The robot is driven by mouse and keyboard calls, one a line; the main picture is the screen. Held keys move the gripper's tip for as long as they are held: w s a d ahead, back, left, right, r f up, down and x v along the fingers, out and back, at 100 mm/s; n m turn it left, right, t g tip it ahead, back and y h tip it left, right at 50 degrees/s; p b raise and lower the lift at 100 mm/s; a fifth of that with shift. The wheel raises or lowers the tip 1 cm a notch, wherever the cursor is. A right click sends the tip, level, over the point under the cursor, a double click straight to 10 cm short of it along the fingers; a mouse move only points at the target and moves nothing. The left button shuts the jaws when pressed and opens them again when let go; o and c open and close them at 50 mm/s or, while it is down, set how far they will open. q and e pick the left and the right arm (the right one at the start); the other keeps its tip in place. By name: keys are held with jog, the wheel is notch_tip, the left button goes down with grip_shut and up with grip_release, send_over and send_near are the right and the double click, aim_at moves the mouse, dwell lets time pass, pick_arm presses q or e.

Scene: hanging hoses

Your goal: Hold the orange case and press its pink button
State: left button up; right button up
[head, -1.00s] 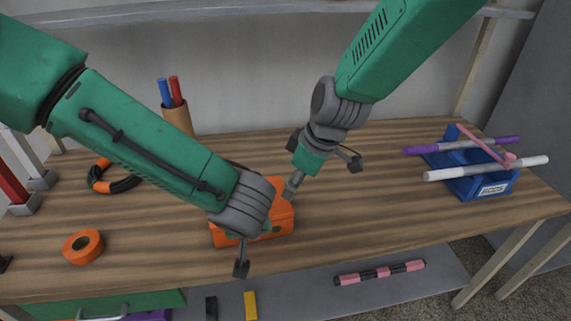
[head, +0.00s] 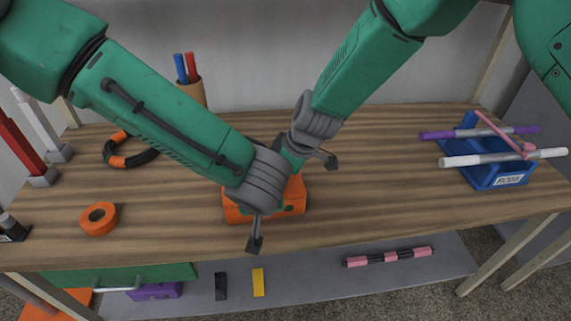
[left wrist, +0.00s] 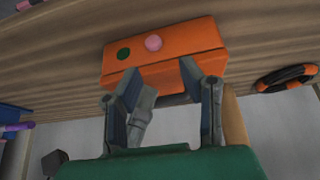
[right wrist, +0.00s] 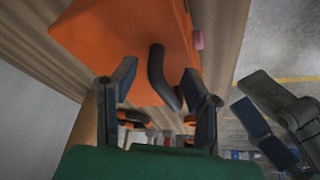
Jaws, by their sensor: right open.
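The orange case (head: 262,211) sits on the wooden bench, partly covered by my left wrist in the head view. In the left wrist view its face (left wrist: 185,55) shows a pink button (left wrist: 153,43) beside a green button (left wrist: 124,54). My left gripper (left wrist: 160,72) is open, with its fingertips close to the case's edge; contact cannot be told. In the right wrist view, my right gripper (right wrist: 158,72) is open, with its fingers on either side of the case's black handle (right wrist: 162,75). The pink button also shows there at the case's side (right wrist: 197,40).
An orange tape roll (head: 98,218) lies to the left, and an orange-black ring (head: 130,152) behind it. A cup with pens (head: 190,85) stands at the back. A blue rack (head: 480,172) with markers stands right. Bench between case and rack is clear.

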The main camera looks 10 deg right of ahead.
jog(key=shift+w+f, duration=0.1)
jog(key=shift+f, duration=0.4)
jog(key=shift+d+f, duration=0.2)
jog(key=shift+d, duration=0.05)
jog(key=shift+d+f, duration=0.1)
jog(key=shift+d, duration=0.4)
jog(key=shift+a, duration=0.35)
jog(key=c, duration=0.8)
jog(key=shift+a, duration=0.55)
grip_shut()
jog(key=shift+d+f, duration=0.1)
jog(key=shift+d, duration=0.65)
pick_arm(q)
jog(key=shift+d, duration=0.45)
pick_arm(e)
jog(key=shift+a+f, duration=0.15)
jog(key=shift+a, duration=0.3)
pick_arm(q)
grip_shut()
jog(key=shift+d+f, duration=0.1)
pick_arm(e)
jog(key=shift+d+f, duration=0.1)
